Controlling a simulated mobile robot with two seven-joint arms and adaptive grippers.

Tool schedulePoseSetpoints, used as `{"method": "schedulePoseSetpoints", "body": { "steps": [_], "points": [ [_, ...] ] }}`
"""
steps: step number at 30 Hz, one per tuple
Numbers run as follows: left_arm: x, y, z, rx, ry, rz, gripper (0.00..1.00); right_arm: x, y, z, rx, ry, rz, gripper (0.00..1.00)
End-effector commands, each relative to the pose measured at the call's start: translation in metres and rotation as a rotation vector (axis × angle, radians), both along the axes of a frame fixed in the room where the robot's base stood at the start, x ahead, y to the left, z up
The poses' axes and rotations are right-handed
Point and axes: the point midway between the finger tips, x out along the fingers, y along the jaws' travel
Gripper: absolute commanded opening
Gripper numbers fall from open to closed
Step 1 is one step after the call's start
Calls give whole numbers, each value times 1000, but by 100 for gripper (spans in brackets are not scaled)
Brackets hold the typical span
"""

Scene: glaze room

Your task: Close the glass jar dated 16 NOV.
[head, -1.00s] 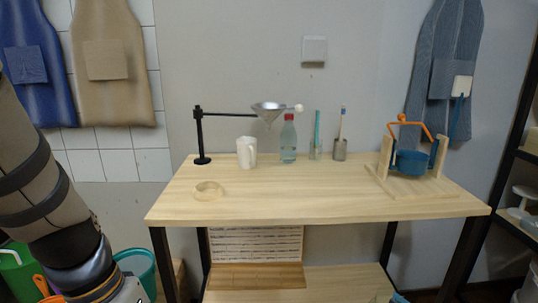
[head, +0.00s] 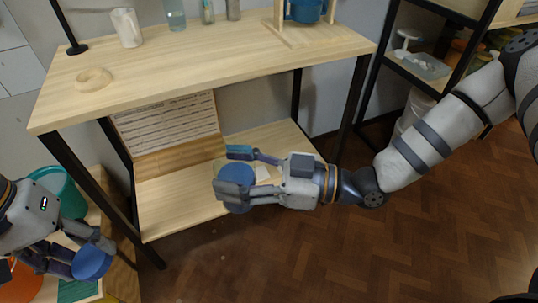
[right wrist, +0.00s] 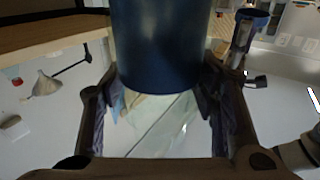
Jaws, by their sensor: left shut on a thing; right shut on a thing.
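My right gripper (head: 238,180) is shut on a dark blue cylinder (head: 236,204), held in front of the table's lower shelf. In the right wrist view this cylinder (right wrist: 160,45) sits between the two fingers, and pale shapes show past it. My left gripper (head: 92,255) is at the lower left, shut on a flat blue round piece that looks like a lid (head: 90,265). The two held things are well apart. No date label can be read, and I cannot tell whether the cylinder is the glass jar or whether its top is open.
The wooden table (head: 200,70) carries a wooden ring (head: 94,86), a white mug (head: 127,28), a bottle (head: 175,15) and a wooden stand (head: 310,36). A printed board (head: 165,122) leans on the lower shelf (head: 165,205). A teal tub (head: 68,198) stands at left. The floor at lower right is clear.

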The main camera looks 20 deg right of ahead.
Motion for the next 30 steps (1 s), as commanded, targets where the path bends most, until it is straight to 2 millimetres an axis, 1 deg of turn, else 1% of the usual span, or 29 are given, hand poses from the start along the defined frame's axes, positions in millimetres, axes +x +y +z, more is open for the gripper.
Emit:
{"method": "schedulePoseSetpoints", "body": {
  "steps": [1, 3, 6, 9, 17, 19, 20, 23, 26, 27, 29, 30],
  "points": [
    [0, 0, 1, 0, -1, 0, 40, 2, 10, 1, -1, -7, 49, 0],
    [0, 0, 1, 0, -1, 0, 40, 3, 19, -1, 0, -8, 101, 0],
    [0, 0, 1, 0, -1, 0, 40, 4, 27, -2, 2, -4, 146, 0],
    [0, 0, 1, 0, -1, 0, 40, 4, 30, -2, 3, -2, 163, 0],
    [0, 0, 1, 0, -2, -3, 40, 4, 29, -3, 2, 2, 161, 0],
    [1, -5, 1, 2, -3, -30, 40, 4, 29, -3, 2, 0, 161, 0],
    [1, -9, 2, 4, -3, -56, 40, 4, 29, -3, 2, 0, 161, 0],
    [1, -31, 6, 15, -8, -208, 40, 4, 29, -2, 3, 0, 161, 0],
    [-2, -64, 15, 32, -17, -452, 40, 4, 29, -2, 4, -1, 160, 0],
    [-4, -77, 19, 39, -23, -562, 40, 4, 29, -2, 4, -1, 160, 0],
    [-7, -96, 28, 49, -34, -742, 40, 4, 29, -2, 4, -1, 160, 0],
    [-8, -109, 35, 57, -43, -871, 40, 4, 29, -2, 4, -1, 160, 0]
  ]
}}
